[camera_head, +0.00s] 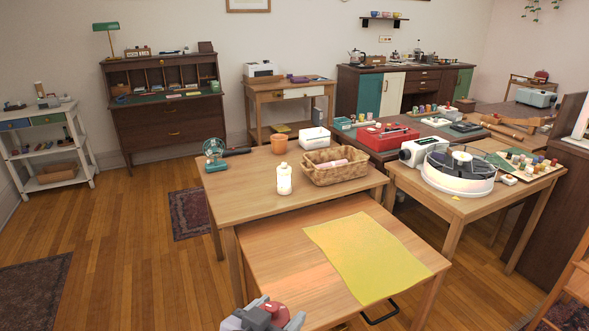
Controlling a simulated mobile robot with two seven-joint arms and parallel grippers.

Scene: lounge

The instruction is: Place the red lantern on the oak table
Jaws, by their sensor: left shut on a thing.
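My left gripper (268,318) is at the bottom edge, at the near left of the front light wood table. It is shut on a red round-topped thing (276,314), which looks like the red lantern; its lower part is cut off by the frame. The front table (280,254) carries a yellow cloth (368,256). A second light wood table (232,190) stands right behind it, and a third (455,209) is at the right. I cannot tell which one is the oak table. My right gripper is not in view.
The front table's left part and the second table's front left are bare. The right table is crowded.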

